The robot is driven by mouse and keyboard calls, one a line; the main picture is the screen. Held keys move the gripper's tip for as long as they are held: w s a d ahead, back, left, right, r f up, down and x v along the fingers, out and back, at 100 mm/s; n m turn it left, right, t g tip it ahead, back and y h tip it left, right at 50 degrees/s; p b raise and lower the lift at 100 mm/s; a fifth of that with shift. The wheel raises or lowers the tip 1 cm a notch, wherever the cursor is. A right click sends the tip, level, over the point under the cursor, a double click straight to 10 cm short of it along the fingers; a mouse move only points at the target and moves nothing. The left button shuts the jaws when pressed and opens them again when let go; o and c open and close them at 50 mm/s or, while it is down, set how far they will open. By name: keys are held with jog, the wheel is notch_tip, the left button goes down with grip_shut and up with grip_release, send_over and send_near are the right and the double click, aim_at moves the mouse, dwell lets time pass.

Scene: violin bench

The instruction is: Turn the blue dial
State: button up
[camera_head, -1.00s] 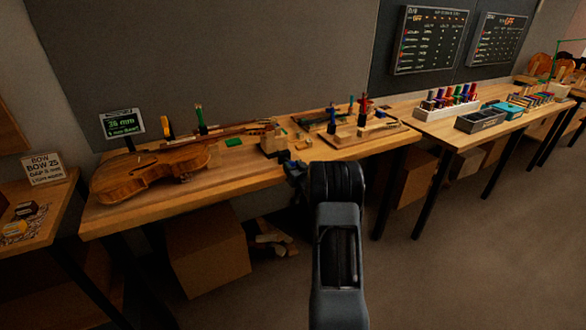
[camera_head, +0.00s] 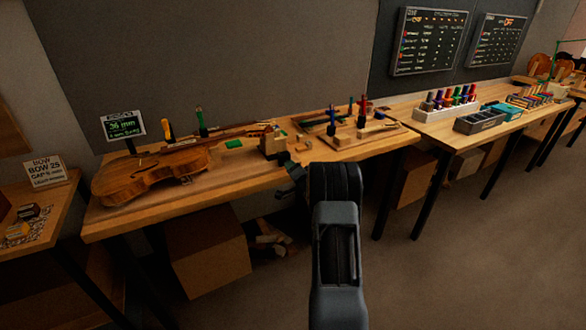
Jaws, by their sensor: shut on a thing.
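My arm's end, with my gripper (camera_head: 294,178), is at the front edge of the middle bench. The gripper shows only as a small dark part beside my bulky black wrist. Its fingertips and what they hold are hidden or too small to make out. A small upright blue piece (camera_head: 332,121) stands on the bench beyond my wrist, on or beside a wooden board (camera_head: 352,138). I cannot tell whether it is the blue dial. No other clear blue dial shows. My gripper looks apart from this blue piece.
A violin (camera_head: 150,175) lies at the left of the bench, by a small display (camera_head: 123,126). A wooden block (camera_head: 272,143) stands near my wrist. A right bench holds a white rack (camera_head: 440,112) and a grey tray (camera_head: 480,122). Open floor (camera_head: 455,260) lies at right.

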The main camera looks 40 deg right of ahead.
jog(key=m+p, duration=0.2)
jog(key=m, duration=0.4)
jog(key=shift+m, duration=0.4)
dwell(0.4)
jog(key=o, duration=0.9)
jog(key=s, duration=0.4)
jog(key=s+a, duration=0.1)
jog(key=s, duration=0.4)
jog(key=s+b, duration=0.1)
jog(key=s, duration=0.3)
jog(key=shift+s+a, duration=0.35)
jog(key=shift+a, duration=0.05)
